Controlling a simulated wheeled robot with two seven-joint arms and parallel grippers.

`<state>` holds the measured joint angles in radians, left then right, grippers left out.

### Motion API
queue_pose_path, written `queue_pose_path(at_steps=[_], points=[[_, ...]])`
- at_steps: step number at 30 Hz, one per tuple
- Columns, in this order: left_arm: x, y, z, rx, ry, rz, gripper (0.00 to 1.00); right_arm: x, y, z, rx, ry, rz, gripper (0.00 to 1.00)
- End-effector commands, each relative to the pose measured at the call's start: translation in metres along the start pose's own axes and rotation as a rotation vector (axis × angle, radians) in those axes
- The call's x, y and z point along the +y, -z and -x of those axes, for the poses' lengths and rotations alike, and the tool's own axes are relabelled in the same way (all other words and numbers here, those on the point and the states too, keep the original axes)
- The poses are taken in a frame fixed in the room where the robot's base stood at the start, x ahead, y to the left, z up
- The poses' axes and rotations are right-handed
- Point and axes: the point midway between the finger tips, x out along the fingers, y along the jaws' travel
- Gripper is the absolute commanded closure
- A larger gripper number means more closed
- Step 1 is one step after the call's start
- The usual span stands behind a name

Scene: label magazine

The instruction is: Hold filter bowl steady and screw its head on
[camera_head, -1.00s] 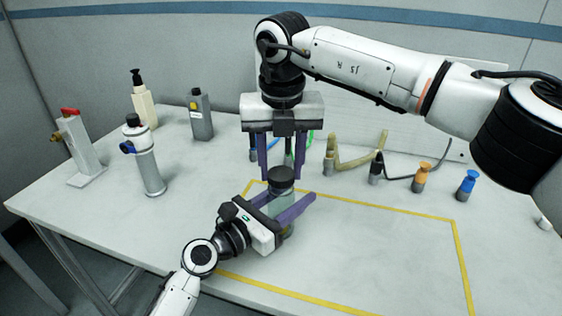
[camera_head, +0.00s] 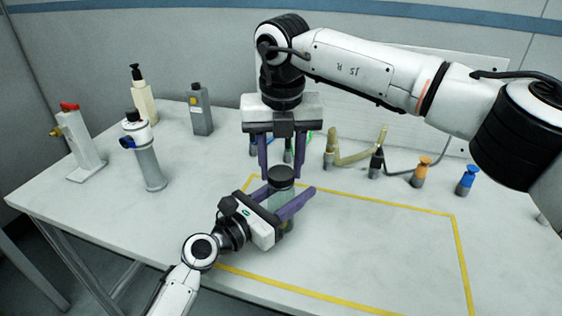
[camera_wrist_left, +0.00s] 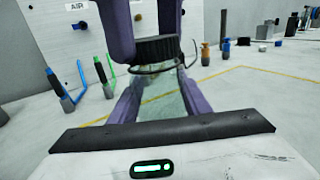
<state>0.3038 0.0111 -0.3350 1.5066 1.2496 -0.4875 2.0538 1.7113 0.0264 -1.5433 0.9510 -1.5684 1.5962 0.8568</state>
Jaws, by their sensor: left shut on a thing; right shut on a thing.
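The filter bowl (camera_head: 282,199) is a translucent greenish cylinder standing upright inside the yellow outline. It also shows in the left wrist view (camera_wrist_left: 167,96). My left gripper (camera_head: 291,191) is shut around the bowl from the side. The filter head (camera_head: 281,174) is a dark, ribbed, round cap at the top of the bowl, also visible in the left wrist view (camera_wrist_left: 156,50). My right gripper (camera_head: 281,176) points straight down and is shut on the head. A thin dark loop hangs beside the head in the left wrist view. Whether the threads are engaged is hidden.
A grey cylinder with a blue knob (camera_head: 149,166), a red-topped stand (camera_head: 85,148), a pump bottle (camera_head: 145,100) and a grey bottle (camera_head: 201,112) stand at left. Orange (camera_head: 423,172) and blue (camera_head: 467,181) fittings stand at right. The outlined area right of the bowl is clear.

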Motion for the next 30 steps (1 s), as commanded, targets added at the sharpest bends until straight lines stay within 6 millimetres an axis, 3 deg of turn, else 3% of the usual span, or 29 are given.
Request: queue_pose_path(at_steps=[4,8,21,24,30], points=[[-0.0001,0.0005,0.0001,0.001,0.0,0.0,1.0,0.0006,-0.0002,0.0003,0.0,0.008,-0.064,0.81],[-0.0001,0.0006,0.0001,0.001,0.0,0.0,1.0,0.0013,-0.0003,0.0002,0.0,0.038,-0.289,0.81],[-0.0001,0.0007,0.0001,0.001,0.0,0.0,1.0,0.0035,-0.0027,-0.0004,0.0,0.175,-1.398,0.81],[-0.0002,0.0007,0.0001,0.001,0.0,0.0,1.0,0.0034,-0.0031,-0.0006,-0.001,0.197,-1.577,0.81],[-0.0003,0.0008,0.0001,0.002,0.001,0.0,1.0,0.0026,-0.003,-0.0006,-0.001,0.212,-1.694,0.81]])
